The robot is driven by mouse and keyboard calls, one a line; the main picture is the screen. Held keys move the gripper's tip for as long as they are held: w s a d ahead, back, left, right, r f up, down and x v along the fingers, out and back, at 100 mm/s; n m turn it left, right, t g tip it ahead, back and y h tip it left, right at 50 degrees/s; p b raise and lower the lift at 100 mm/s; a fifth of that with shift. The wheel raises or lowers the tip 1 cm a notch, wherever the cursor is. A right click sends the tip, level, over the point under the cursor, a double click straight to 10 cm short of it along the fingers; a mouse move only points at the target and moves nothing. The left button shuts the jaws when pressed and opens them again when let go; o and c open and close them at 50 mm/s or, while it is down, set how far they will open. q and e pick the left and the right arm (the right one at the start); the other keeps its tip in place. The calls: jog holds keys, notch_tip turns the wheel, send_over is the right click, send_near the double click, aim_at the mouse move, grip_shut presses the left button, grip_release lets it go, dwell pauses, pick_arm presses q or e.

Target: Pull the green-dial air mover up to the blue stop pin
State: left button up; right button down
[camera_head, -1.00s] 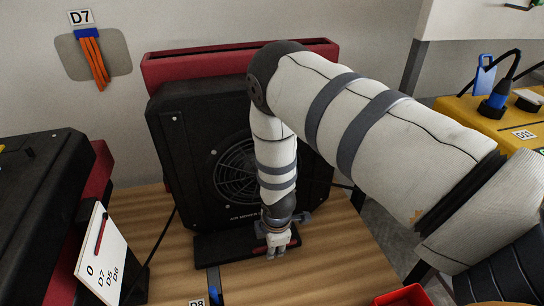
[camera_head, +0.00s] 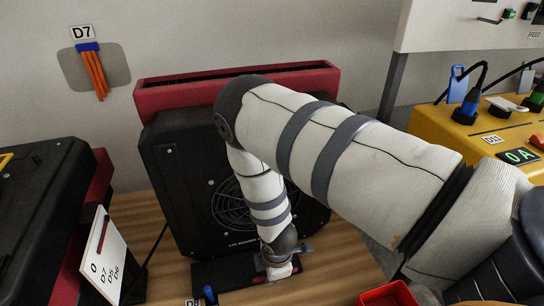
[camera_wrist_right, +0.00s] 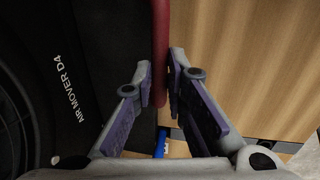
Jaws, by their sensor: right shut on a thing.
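The air mover (camera_head: 180,190) is a black box with a round grille, standing upright on the wooden top; its lettering in the right wrist view (camera_wrist_right: 70,90) reads AIR MOVER D4. No green dial shows. My right gripper (camera_head: 280,270) is at its low front foot (camera_head: 225,271), shut on a red bar (camera_wrist_right: 160,50) there. The blue stop pin (camera_head: 209,293) stands just in front of the foot, left of the gripper. It also shows in the right wrist view (camera_wrist_right: 160,143); I cannot tell whether they touch. My left gripper is not in view.
A red trough (camera_head: 235,85) lies along the air mover's top. At left stand another black-and-red unit (camera_head: 45,190) and a white card (camera_head: 104,255). A red bin (camera_head: 388,295) is at front right. A cable runs at the mover's left.

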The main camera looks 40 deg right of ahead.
jog(key=shift+w+d, duration=0.2)
jog(key=shift+w, duration=0.1)
jog(key=c, duration=1.6)
grip_release()
notch_tip(320, 180, up, 12)
jog(key=s+a, duration=0.1)
jog(key=s, duration=0.1)
jog(key=shift+s+a+f, duration=0.1)
jog(key=shift+f, duration=0.05)
